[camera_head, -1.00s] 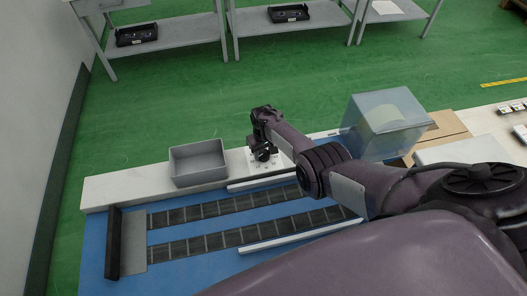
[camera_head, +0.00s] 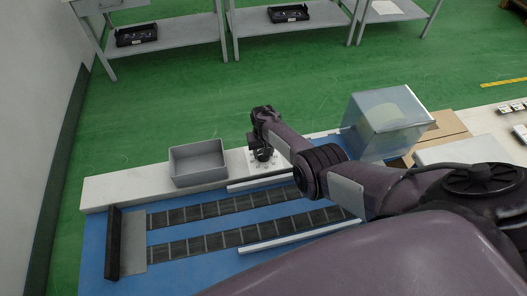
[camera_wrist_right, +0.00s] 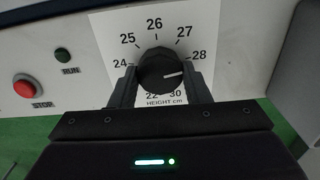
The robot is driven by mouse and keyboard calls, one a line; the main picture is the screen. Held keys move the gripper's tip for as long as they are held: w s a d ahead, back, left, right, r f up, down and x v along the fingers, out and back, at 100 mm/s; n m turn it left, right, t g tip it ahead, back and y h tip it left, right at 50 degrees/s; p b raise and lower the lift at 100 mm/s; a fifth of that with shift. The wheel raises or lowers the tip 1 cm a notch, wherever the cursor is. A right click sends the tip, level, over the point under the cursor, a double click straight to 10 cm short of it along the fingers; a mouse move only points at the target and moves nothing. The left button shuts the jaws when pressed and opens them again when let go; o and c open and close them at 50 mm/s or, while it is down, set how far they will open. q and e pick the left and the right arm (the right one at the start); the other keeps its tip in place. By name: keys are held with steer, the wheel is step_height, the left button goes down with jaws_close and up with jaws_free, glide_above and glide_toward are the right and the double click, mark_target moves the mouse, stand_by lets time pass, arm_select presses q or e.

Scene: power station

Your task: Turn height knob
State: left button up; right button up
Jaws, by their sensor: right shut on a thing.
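The height knob (camera_wrist_right: 160,70) is a round black knob on a white dial plate (camera_wrist_right: 110,30) in the right wrist view. The dial is marked from 22 to 30 with "HEIGHT cm" below. The knob's white pointer line points right, a little below the 28 mark. My right gripper (camera_wrist_right: 160,88) has one finger on each side of the knob and is shut on it. In the head view my right gripper (camera_head: 262,155) is at the panel on the white ledge, hiding the knob there. My left gripper is not in view.
A red stop button (camera_wrist_right: 25,88) and a dark green run button (camera_wrist_right: 62,55) are left of the dial. A grey bin (camera_head: 198,163) stands on the white ledge left of my gripper. A translucent box (camera_head: 385,122) stands to the right. Conveyor strips (camera_head: 240,236) lie in front.

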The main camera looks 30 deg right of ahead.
steer(key=o, duration=1)
step_height(320, 180, up, 7)
steer(key=p, duration=0.3)
steer(key=shift+r+p, duration=0.1)
steer(key=shift+p, duration=0.3)
steer(key=shift+r, duration=0.25)
steer(key=shift+s, duration=0.1)
